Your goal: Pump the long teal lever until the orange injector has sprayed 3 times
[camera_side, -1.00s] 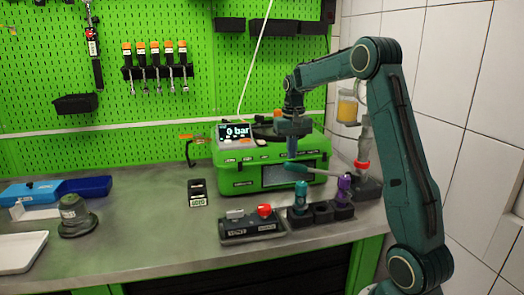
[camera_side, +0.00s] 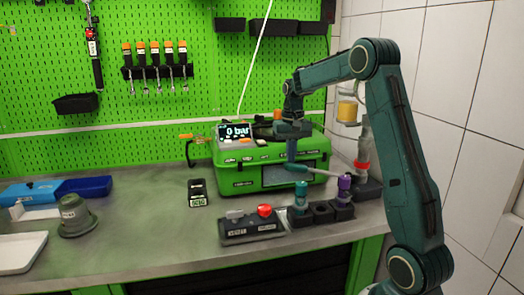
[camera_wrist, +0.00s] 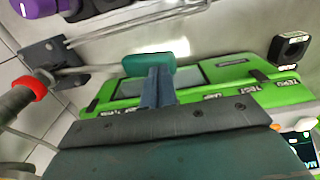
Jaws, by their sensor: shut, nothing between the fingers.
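The long lever has a teal grip (camera_side: 297,168) and a grey rod running right to the pump base (camera_side: 367,186). The grip also shows in the wrist view (camera_wrist: 150,64). My gripper (camera_side: 291,157) points down, shut and empty, with its fingertips at the top of the teal grip. In the wrist view the closed fingers (camera_wrist: 157,72) overlap the grip; contact looks likely but is not certain. The green tester (camera_side: 250,178) stands behind, and its display (camera_side: 236,131) reads 0 bar. An orange-topped part (camera_side: 186,137), possibly the injector, sits at the tester's left. No spray shows.
A stand (camera_side: 322,213) with teal and purple injectors is in front of the lever. A black block with a red knob (camera_side: 264,210) lies to its left. A small black gauge (camera_side: 198,193) stands on the bench.

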